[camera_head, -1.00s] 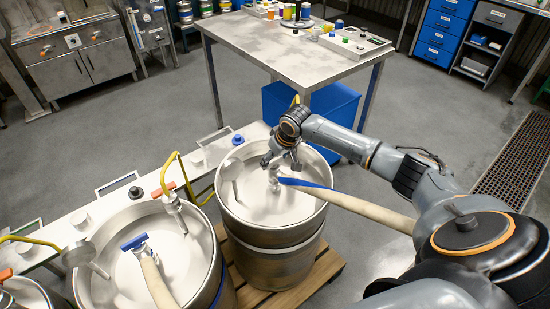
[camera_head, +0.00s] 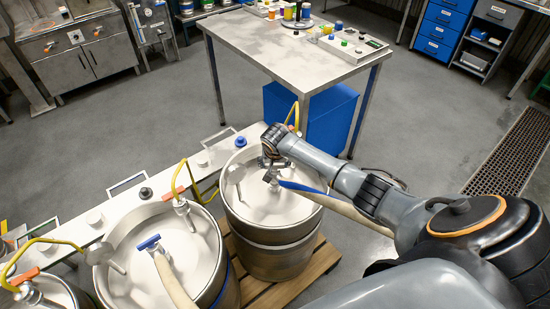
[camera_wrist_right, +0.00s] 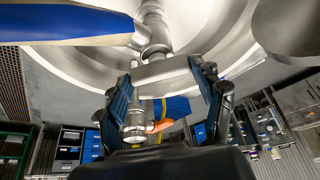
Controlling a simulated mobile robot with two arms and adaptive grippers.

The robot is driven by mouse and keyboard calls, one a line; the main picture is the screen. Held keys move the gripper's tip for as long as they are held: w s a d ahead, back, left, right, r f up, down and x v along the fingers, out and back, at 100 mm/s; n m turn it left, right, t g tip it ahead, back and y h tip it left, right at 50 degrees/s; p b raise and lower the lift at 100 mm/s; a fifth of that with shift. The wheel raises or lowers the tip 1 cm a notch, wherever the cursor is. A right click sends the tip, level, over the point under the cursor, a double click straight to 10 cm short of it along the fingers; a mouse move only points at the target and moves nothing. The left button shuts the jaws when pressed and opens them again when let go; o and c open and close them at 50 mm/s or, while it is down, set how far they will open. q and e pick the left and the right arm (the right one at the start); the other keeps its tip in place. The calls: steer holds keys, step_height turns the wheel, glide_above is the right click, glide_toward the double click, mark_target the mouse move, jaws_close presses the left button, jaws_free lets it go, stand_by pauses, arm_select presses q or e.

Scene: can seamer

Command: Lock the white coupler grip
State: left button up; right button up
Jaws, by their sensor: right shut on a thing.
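The right keg (camera_head: 273,232) stands on a wooden pallet, with a metal coupler (camera_wrist_right: 155,32) at the middle of its top. The white coupler grip (camera_wrist_right: 166,75) is a pale block across the coupler's end in the right wrist view. My right gripper (camera_wrist_right: 165,82) is shut on it, one finger at each end. In the head view my right gripper (camera_head: 270,172) covers most of the grip. My left gripper is not in view.
A left keg (camera_head: 163,250) has a blue T-handle (camera_head: 149,243) on top. Couplers with orange handles and yellow hoses (camera_head: 178,177) stand along a white rail (camera_head: 118,205).

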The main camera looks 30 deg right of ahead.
steer(key=shift+a+m+g+p, duration=0.1)
steer(key=shift+m+g+p, duration=0.25)
steer(key=shift+m, duration=0.45)
steer(key=o, duration=1.2)
steer(key=shift+c, duration=0.2)
steer(key=shift+h, duration=0.3)
steer(key=v, duration=1.2)
